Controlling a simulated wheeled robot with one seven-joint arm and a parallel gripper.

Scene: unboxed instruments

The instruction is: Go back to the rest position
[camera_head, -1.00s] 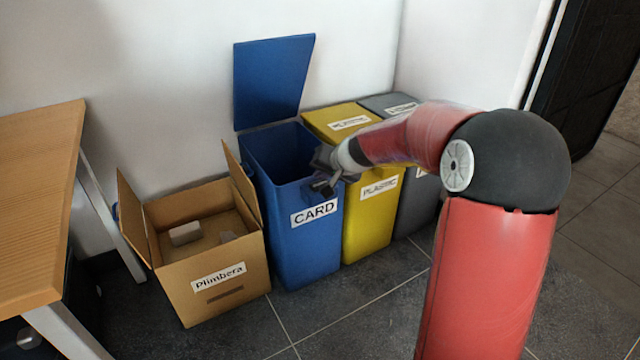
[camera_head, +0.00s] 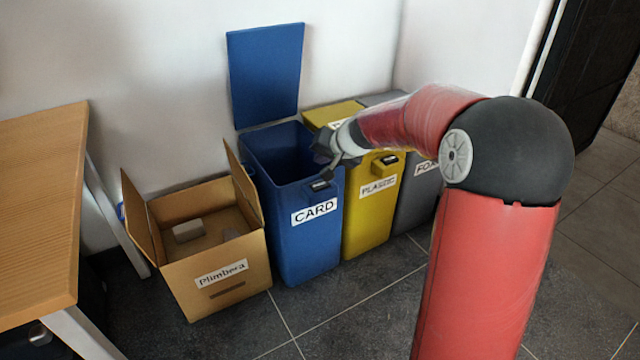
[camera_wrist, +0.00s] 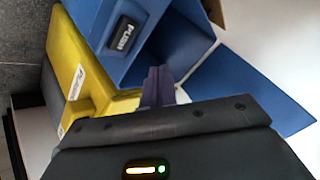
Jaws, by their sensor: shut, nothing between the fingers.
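My gripper (camera_head: 322,170) is at the front right edge of the open blue bin marked CARD (camera_head: 312,240), in the head view. In the wrist view my gripper (camera_wrist: 158,70) has its dark fingers together and empty, with the bin's opening and its blue wall (camera_wrist: 125,20) beyond them. I cannot tell the exact height of the fingers over the rim. My red arm reaches in from the right, bent at the dark elbow.
The blue lid (camera_head: 266,75) stands raised against the wall. A yellow PLASTIC bin (camera_head: 368,220) and a grey bin (camera_head: 415,205) stand closed to the right. An open cardboard box (camera_head: 205,275) with small items stands left, beside a wooden table (camera_head: 40,200). Floor in front is clear.

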